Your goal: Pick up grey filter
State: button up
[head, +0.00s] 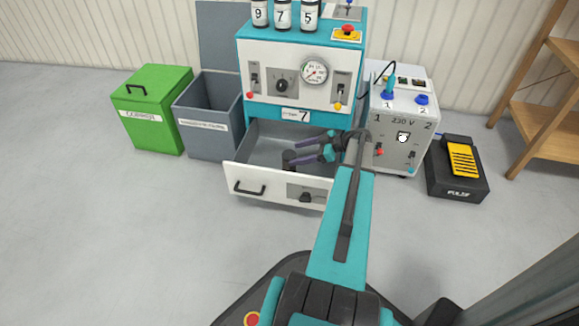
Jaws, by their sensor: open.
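A small dark grey cylinder (288,157), which looks like the grey filter, stands in the open drawer (235,172) of the teal and white machine. My gripper (295,152) reaches into the drawer from the right, with its two purple fingers apart. The fingertips are at the cylinder, one on its far side and one on its near side in the picture. The lower finger hides part of the cylinder. I cannot tell whether either finger touches it.
The drawer's white front with a black handle (249,188) faces me. A green bin (152,110) and a grey open bin (207,115) stand left.

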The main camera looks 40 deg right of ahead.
jog(key=shift+x, duration=1)
jog(key=c, duration=1.6)
